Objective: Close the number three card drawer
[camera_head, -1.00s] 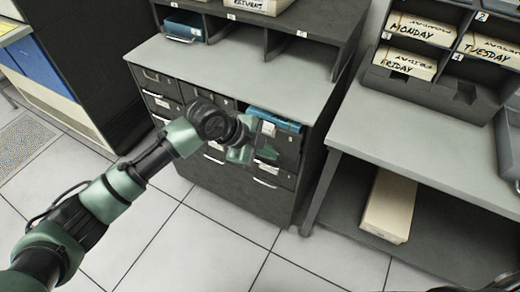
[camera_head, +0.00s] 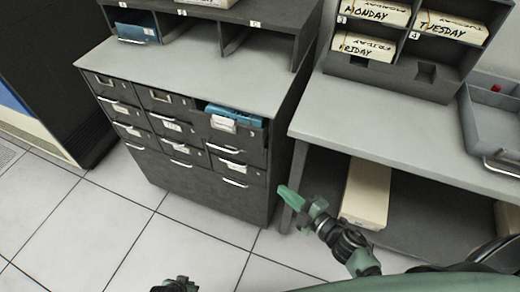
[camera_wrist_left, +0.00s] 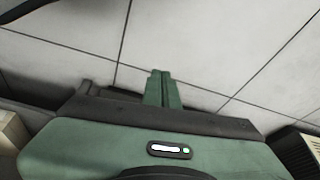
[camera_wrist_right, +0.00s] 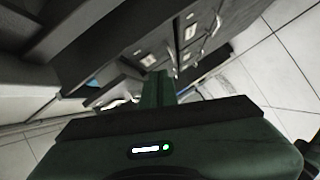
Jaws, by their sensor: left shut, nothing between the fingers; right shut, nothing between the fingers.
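The number three card drawer (camera_head: 238,134) is the top right drawer of the dark cabinet in the head view. A blue card tray (camera_head: 234,114) shows above its front edge, so it stands at least slightly out. My right gripper (camera_head: 287,196) is shut and empty, in front of the cabinet's right side, lower than the drawer and apart from it. Its closed fingers show in the right wrist view (camera_wrist_right: 158,88), with cabinet drawers beyond. My left gripper (camera_wrist_left: 161,88) is shut and empty over floor tiles. In the head view only a dark piece of it shows at the bottom edge.
The cabinet (camera_head: 181,180) has several other drawers, which look shut. A grey table (camera_head: 400,145) stands to its right with a card rack (camera_head: 390,72) on top and a cream box (camera_head: 366,194) beneath. The tiled floor (camera_head: 110,228) in front is clear.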

